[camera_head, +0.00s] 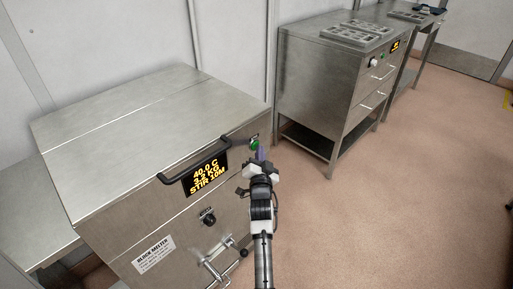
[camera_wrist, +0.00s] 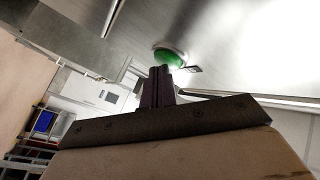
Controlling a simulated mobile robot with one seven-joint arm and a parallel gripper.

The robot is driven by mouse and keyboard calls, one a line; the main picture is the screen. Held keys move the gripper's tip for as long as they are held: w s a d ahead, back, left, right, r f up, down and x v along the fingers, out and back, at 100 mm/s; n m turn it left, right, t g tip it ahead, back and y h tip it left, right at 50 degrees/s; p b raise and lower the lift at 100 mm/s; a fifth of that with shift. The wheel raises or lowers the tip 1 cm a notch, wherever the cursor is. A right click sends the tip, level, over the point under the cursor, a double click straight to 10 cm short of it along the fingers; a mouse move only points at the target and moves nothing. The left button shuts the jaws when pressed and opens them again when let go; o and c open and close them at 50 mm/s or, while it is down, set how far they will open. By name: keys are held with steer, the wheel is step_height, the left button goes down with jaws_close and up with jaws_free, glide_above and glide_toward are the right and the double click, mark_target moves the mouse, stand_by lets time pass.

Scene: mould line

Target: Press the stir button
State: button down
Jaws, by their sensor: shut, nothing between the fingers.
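The block melter (camera_head: 140,110) is a steel cabinet at the left in the head view. Its display (camera_head: 206,176) reads 40.0 C, 3.2 KG and STIR 10M. A green button (camera_head: 255,144) sits on its front panel, right of the display; the same green button (camera_wrist: 170,57) shows in the wrist view. My gripper (camera_head: 261,155) is shut and empty, its fingertips right by the button. In the wrist view the shut fingers (camera_wrist: 162,72) overlap the lower edge of the button. I cannot tell whether they touch it.
A black handle (camera_head: 195,160) runs above the display. A black knob (camera_head: 208,217) and a metal valve (camera_head: 222,262) are lower on the front. A second steel cabinet (camera_head: 318,75) with moulds (camera_head: 350,34) on top stands behind right. The floor (camera_head: 420,180) at right is clear.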

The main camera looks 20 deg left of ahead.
steer(key=shift+a, duration=0.15)
steer(key=shift+r, duration=0.1)
stand_by(0.5)
steer(key=shift+s+d+p, duration=0.25)
steer(key=shift+d+p, duration=0.55)
steer(key=shift+p, duration=0.3)
steer(key=d+b, duration=0.1)
steer(key=s+d+b, duration=0.1)
steer(key=d+b, duration=0.2)
steer(key=b, duration=0.1)
steer(key=shift+s+d, duration=0.35)
